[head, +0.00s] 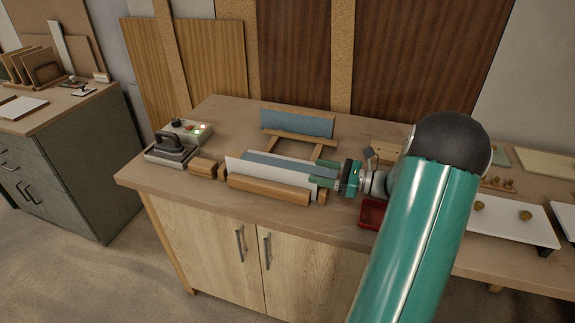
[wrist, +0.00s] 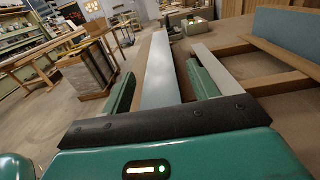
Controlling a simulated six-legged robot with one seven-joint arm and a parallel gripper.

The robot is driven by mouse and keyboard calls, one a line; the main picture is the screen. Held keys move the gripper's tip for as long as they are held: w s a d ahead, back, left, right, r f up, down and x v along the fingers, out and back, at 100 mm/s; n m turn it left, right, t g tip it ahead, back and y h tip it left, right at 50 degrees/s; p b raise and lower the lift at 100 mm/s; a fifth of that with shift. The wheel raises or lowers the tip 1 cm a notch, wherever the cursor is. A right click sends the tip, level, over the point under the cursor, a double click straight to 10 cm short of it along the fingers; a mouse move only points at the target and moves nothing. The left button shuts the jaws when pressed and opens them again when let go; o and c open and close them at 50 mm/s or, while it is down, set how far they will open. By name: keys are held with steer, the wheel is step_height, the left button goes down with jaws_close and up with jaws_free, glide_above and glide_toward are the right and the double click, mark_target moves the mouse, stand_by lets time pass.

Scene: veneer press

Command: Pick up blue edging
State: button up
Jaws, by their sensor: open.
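A long blue edging strip (head: 285,164) lies lengthwise in a wooden rack on the bench, behind a white sheet (head: 245,175). A second blue piece (head: 297,123) leans upright in the back of the rack; it also shows at the right of the wrist view (wrist: 290,30). My gripper (head: 324,176) is at the right end of the front strip. In the wrist view its green fingers (wrist: 160,90) are apart, with a pale bluish strip (wrist: 163,65) running between them. Glare hides its exact colour, and I cannot tell whether the fingers touch it.
A wooden bar (head: 268,189) runs along the rack's front. A small iron (head: 172,146) and a control box with lights (head: 190,130) stand at the left. A red tray (head: 371,213) sits close below my wrist. A white panel with knobs (head: 500,222) lies at the right.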

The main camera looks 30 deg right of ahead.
steer(key=shift+c, duration=0.2)
steer(key=c, duration=1)
steer(key=shift+r, duration=0.15)
